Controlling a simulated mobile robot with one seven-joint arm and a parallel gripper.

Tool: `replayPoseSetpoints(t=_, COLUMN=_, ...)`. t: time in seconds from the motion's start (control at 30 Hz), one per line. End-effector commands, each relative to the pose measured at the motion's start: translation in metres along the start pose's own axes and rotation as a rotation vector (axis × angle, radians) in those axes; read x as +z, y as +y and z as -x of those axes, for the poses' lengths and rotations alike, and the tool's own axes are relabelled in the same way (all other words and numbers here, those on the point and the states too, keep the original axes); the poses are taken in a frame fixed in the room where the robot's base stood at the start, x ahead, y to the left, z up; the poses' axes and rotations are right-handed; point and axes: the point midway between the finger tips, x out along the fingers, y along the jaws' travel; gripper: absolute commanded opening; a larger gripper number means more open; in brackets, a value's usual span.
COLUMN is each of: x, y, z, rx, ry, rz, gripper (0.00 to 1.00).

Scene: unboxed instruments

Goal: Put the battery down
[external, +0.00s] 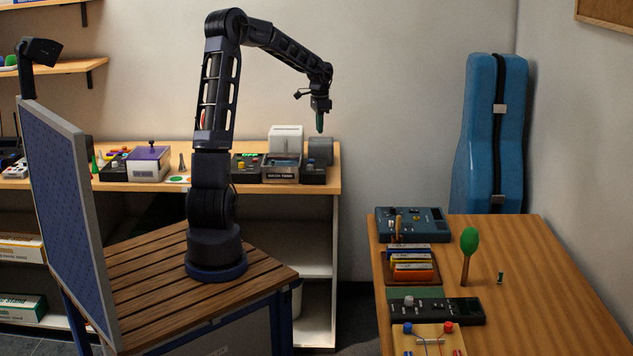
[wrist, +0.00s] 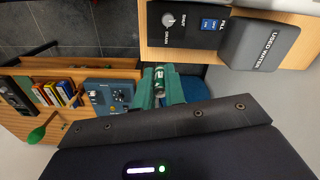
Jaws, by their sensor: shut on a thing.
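My gripper (external: 319,121) hangs in the air with its fingers pointing down, just past the right end of the back bench. In the wrist view its teal fingers (wrist: 161,92) are shut on the battery (wrist: 160,76), a small green and dark cylinder with a pale end. The fingers cover the battery's sides. In the external view the battery is too small to tell from the fingertips. The battery is clear of any surface, well above the right-hand wooden table (external: 560,290).
A small green and dark upright piece (external: 500,278) stands on the right table near a green-topped paddle (external: 469,242). A blue instrument (external: 425,225), coloured cases (external: 411,263) and a black device (external: 450,311) line its left side. The table's right part is clear. A blue instrument case (external: 490,140) stands behind.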

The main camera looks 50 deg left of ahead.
Motion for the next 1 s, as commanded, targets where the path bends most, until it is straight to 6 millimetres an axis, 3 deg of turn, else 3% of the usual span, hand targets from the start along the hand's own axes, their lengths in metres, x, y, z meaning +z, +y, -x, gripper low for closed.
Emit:
replayPoseSetpoints(t=0.03, x=0.018, y=-0.009, z=0.003, rx=-0.002, ry=0.0, rz=0.029, gripper=0.0)
replayPoseSetpoints(t=0.2, x=0.069, y=-0.03, z=0.01, rx=-0.001, ry=0.002, rz=0.11, gripper=0.0)
replayPoseSetpoints(t=0.4, x=0.11, y=-0.044, z=0.015, rx=-0.001, ry=0.004, rz=0.175, gripper=0.0)
replayPoseSetpoints(t=0.67, x=0.127, y=-0.048, z=0.005, rx=0.002, ry=0.004, rz=0.2, gripper=0.0)
replayPoseSetpoints(t=1.0, x=0.126, y=-0.048, z=-0.066, rx=0.004, ry=0.004, rz=0.199, gripper=0.0)
